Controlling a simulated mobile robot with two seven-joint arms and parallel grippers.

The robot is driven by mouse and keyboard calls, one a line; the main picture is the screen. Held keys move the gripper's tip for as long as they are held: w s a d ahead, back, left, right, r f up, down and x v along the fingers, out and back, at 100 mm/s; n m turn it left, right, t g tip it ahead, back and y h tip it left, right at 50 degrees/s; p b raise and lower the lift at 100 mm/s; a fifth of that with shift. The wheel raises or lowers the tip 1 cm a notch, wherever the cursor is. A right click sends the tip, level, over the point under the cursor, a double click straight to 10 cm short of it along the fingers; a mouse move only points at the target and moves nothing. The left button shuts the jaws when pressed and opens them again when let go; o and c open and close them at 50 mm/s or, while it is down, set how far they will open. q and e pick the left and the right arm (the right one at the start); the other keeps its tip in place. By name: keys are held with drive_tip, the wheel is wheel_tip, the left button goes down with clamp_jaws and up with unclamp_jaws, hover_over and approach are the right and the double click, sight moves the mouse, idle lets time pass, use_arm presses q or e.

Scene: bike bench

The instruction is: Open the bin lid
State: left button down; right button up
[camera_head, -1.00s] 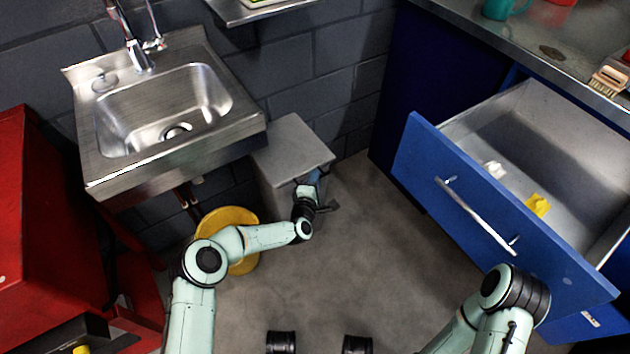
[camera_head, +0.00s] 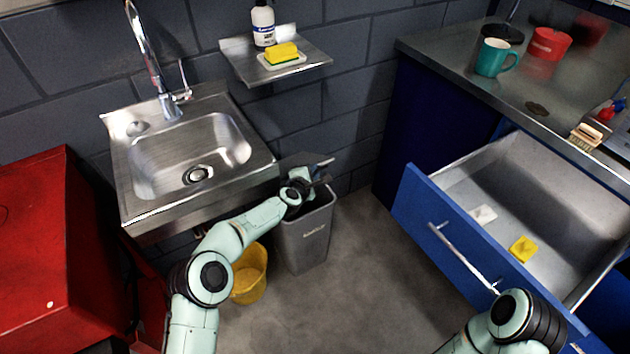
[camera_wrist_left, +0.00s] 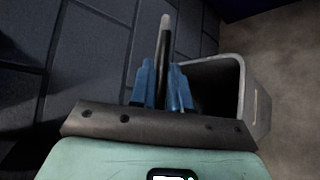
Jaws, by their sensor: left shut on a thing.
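The grey bin (camera_head: 305,245) stands on the floor right of the sink. Its lid (camera_head: 296,161) is raised against the wall side, and the bin's dark inside shows below my gripper. In the left wrist view the bin (camera_wrist_left: 258,105) is open at the right, and the lid (camera_wrist_left: 166,38) appears as a thin upright edge. My left gripper (camera_head: 318,173) is above the bin mouth; its blue fingers (camera_wrist_left: 161,88) are shut on the lid edge. My forearm and gripper hide part of the lid. My right arm shows at bottom right, but its gripper is out of view.
A steel sink (camera_head: 195,205) is close left of my gripper. A yellow bucket (camera_head: 250,278) stands left of the bin. A wall shelf (camera_head: 240,62) with a bottle and sponge is above. An open blue drawer (camera_head: 455,245) juts out at right. The floor between is clear.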

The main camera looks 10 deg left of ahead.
use_arm(q)
drive_tip(key=shift+w+a+r, duration=0.15)
drive_tip(key=shift+r, duration=0.1)
use_arm(e)
drive_tip(key=shift+s+a+r, duration=0.1)
drive_tip(key=shift+s, duration=0.1)
use_arm(q)
drive_tip(key=c, duration=1.2)
unclamp_jaws()
drive_tip(key=shift+f, duration=0.1)
drive_tip(key=shift+v, duration=0.75)
drive_tip(key=p+v, duration=0.1)
drive_tip(key=v, duration=1.1)
use_arm(e)
drive_tip(key=shift+s+a+r+g, duration=0.3)
drive_tip(key=shift+s+r, duration=0.2)
drive_tip(key=shift+s, duration=0.15)
use_arm(q)
drive_tip(key=shift+w, duration=0.1)
